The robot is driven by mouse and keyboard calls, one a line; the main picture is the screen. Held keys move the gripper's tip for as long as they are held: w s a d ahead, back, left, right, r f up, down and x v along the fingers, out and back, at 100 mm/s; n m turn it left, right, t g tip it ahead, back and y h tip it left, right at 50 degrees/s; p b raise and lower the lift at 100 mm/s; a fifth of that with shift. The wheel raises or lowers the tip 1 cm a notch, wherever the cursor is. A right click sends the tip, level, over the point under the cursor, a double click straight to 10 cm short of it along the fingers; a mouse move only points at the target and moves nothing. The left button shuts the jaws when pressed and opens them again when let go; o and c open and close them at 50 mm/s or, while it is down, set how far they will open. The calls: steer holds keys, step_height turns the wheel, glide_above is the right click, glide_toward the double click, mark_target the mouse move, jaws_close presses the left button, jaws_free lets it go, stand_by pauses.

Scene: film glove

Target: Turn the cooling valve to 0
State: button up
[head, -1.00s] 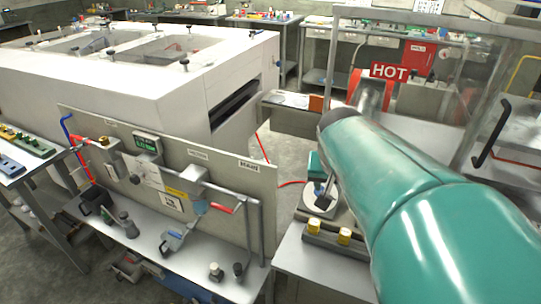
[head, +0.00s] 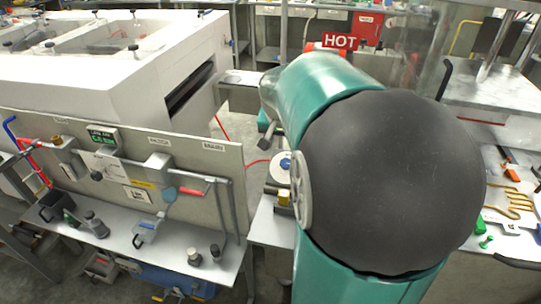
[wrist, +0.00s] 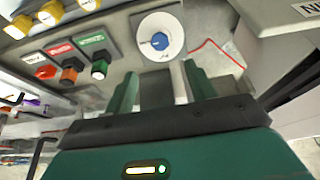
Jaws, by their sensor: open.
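A round white dial with a blue knob (wrist: 159,41) in its middle lies just beyond my fingertips in the wrist view. It looks like the cooling valve, but I cannot read its marks or setting. In the head view the white dial (head: 284,167) shows partly, left of my arm. My gripper (wrist: 160,80) is open and empty, its two green fingers apart, with the dial ahead of the gap between them. No contact with the knob shows. In the head view my arm hides most of the gripper.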

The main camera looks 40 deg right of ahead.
steer(key=x, duration=1.3)
steer(key=c, duration=1)
